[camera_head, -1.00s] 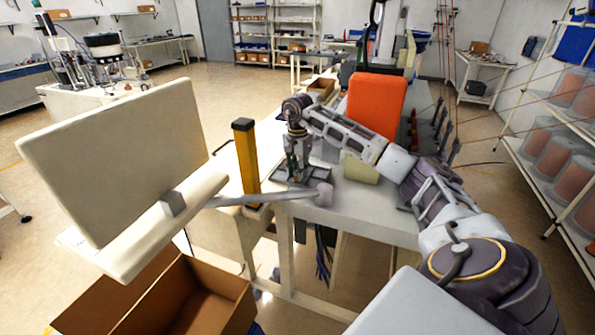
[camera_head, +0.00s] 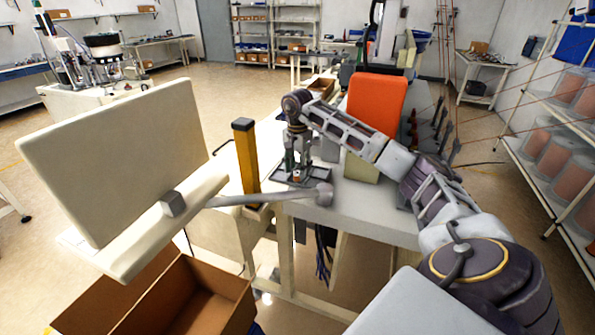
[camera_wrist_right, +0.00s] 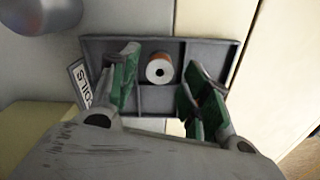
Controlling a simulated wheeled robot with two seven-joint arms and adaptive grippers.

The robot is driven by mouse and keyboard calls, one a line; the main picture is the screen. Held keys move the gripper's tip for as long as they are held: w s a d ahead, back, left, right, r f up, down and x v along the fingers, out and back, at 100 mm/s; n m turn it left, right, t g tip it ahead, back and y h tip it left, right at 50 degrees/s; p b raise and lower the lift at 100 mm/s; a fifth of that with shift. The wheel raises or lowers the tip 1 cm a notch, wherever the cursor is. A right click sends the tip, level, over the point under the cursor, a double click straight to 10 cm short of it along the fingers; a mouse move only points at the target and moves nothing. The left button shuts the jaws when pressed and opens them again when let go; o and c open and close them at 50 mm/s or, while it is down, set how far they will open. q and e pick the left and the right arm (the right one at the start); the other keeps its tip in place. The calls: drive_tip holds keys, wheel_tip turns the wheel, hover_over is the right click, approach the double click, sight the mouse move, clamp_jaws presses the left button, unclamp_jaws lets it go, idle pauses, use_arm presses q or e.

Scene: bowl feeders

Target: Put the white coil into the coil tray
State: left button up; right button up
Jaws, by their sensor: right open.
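The white coil (camera_wrist_right: 160,66), with a white ring face, dark centre hole and orange-brown side, sits in the upper middle compartment of the dark grey coil tray (camera_wrist_right: 232,42). In the head view the tray (camera_head: 322,182) lies on the bench near its front edge. My right gripper (camera_wrist_right: 158,108) is open, its green-padded fingers on either side of the coil with gaps to both sides. In the head view my right gripper (camera_head: 293,174) points down over the tray. The fingers hide parts of the tray. My left gripper is not in view.
A COILS label (camera_wrist_right: 80,82) is at the tray's left side. A yellow post (camera_head: 246,163) and a pale panel (camera_head: 115,160) stand left of the bench. An orange panel (camera_head: 377,105) stands behind my right arm. An open cardboard box (camera_head: 215,300) is below.

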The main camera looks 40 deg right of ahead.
sight(297, 172)
wheel_tip(297, 172, up, 5)
drive_tip(key=shift+f, duration=0.1)
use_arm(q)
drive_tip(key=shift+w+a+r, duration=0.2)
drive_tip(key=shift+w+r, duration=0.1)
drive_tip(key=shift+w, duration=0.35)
use_arm(e)
drive_tip(key=shift+r, duration=2.9)
